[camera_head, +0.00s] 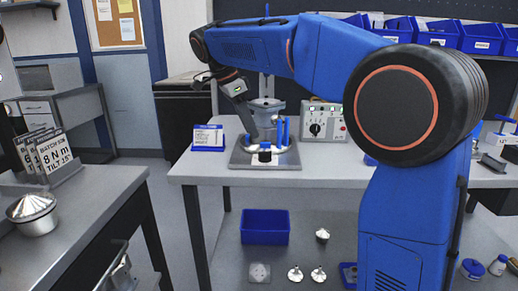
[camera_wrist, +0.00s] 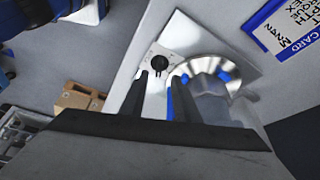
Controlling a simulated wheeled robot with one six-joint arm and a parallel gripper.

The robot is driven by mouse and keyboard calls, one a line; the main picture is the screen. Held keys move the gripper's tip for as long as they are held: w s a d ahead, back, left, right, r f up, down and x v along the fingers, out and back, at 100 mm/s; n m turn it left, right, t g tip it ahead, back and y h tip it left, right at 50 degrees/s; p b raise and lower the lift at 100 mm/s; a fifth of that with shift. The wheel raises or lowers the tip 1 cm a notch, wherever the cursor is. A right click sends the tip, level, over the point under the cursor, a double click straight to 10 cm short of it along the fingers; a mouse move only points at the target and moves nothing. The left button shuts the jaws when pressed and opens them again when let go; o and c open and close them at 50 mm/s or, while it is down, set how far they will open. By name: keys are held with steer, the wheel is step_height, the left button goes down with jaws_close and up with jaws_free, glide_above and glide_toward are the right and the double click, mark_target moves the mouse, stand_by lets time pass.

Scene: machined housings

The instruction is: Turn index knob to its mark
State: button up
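The index knob (camera_wrist: 160,62) is a small round black knob on a light plate (camera_wrist: 187,35) with small dark marks around it. In the head view the black knob (camera_head: 265,153) is at the front of the metal fixture plate (camera_head: 237,158) on the bench. My gripper (camera_wrist: 159,80) shows two dark fingers apart, with a gap between them. The knob appears just beyond the fingertips, in line with the gap, and nothing is seen held. The knob's pointer and target mark are too small to read.
A shiny round housing with blue parts (camera_wrist: 205,70) stands beside the knob. A control box (camera_head: 323,120) with its own black dial is behind right, and a card in a blue holder (camera_head: 208,138) stands left. A blue bin (camera_head: 265,226) is below the bench.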

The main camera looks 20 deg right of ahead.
mark_target(261, 152)
steer(key=x, duration=0.8)
steer(key=shift+f, duration=0.1)
jaws_close()
